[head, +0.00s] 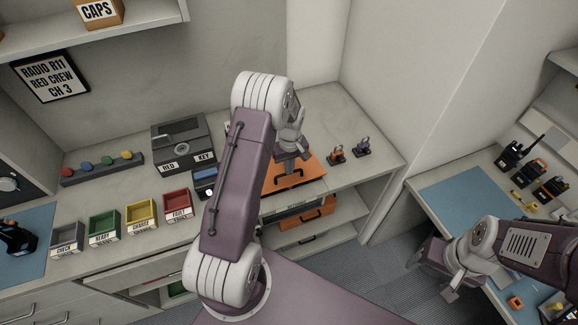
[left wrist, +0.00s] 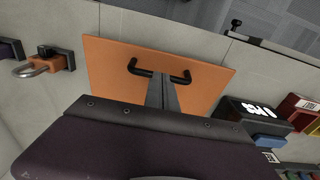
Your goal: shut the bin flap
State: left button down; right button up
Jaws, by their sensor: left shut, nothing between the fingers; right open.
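The bin flap is an orange panel (head: 312,172) with a black bar handle, at the right part of the counter. It also shows in the left wrist view as an orange panel (left wrist: 108,68) with its black handle (left wrist: 184,76). It looks nearly level with the counter top; I cannot tell whether it is fully shut. My left gripper (head: 287,166) is over the flap, fingers shut and empty. In the left wrist view its fingertips (left wrist: 161,76) overlap the handle; contact is unclear. My right gripper (head: 448,285) is open and empty, low beside the right desk.
Small padlocks (head: 337,154) stand right of the flap. A grey key box (head: 182,146) and grey, green, yellow and red trays (head: 178,206) stand to the left. My left arm hides part of the counter. The right desk (head: 460,190) holds several radios.

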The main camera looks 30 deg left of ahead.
aim_at(290, 182)
pick_arm(q)
jog(key=f+b, duration=0.2)
jog(key=s+d+f+b, duration=0.1)
jog(key=f, duration=0.1)
jog(key=shift+s+d+r, duration=0.15)
jog(key=shift+s+r, duration=0.05)
jog(key=shift+s, duration=0.05)
jog(key=shift+f, duration=0.1)
